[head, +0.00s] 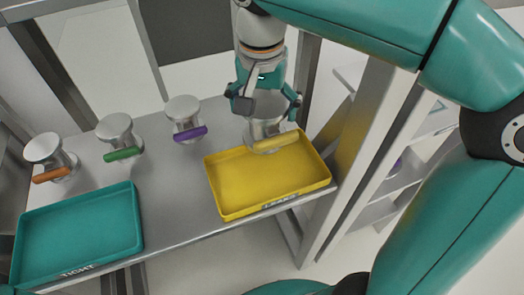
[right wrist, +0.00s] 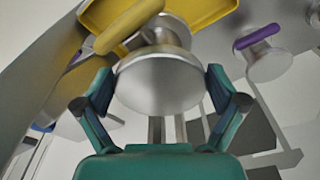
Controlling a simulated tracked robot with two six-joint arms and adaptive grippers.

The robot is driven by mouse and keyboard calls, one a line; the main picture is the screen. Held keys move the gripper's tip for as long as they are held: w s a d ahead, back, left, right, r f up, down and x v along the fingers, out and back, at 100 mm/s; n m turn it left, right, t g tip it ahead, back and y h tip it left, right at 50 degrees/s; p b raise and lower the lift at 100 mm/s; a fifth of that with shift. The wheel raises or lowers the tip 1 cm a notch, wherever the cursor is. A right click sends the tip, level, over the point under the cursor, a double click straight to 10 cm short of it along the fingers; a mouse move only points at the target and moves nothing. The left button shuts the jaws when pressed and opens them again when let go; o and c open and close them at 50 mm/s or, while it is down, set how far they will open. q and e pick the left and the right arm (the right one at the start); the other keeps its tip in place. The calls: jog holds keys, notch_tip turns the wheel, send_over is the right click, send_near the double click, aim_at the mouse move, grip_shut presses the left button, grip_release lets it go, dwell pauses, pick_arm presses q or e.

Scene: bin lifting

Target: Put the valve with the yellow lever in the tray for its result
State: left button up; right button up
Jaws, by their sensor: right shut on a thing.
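The valve with the yellow lever (head: 266,129) is a grey metal body held in my right gripper (head: 264,103). It is at the back edge of the yellow tray (head: 225,214); I cannot tell whether it touches the tray. In the right wrist view, the valve's round flange (right wrist: 160,82) sits between the two fingers of the gripper (right wrist: 160,95), with the yellow lever beyond it. The yellow tray's front label is too small to read surely. The teal tray (head: 80,225), marked TIGHT, is at the left and empty. My left gripper is not in view.
Three other valves stand on the grey table behind the trays: an orange-lever valve (head: 46,152), a green-lever valve (head: 117,132) and a purple-lever valve (head: 184,112). Metal posts rise beside the table's right end. Bare table lies between the trays.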

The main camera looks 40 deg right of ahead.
notch_tip(320, 180, down, 12)
jog(key=shift+r+b, duration=0.25)
jog(key=shift+b, duration=0.4)
jog(key=shift+f, duration=0.1)
jog(key=o, duration=1.4)
jog(key=shift+s, duration=0.1)
jog(key=r, duration=0.4)
jog(key=r+p, duration=0.1)
jog(key=r, duration=0.3)
jog(key=s+a+r, duration=0.1)
jog(key=r, duration=0.3)
jog(key=shift+p, duration=0.3)
jog(key=shift+a, duration=0.1)
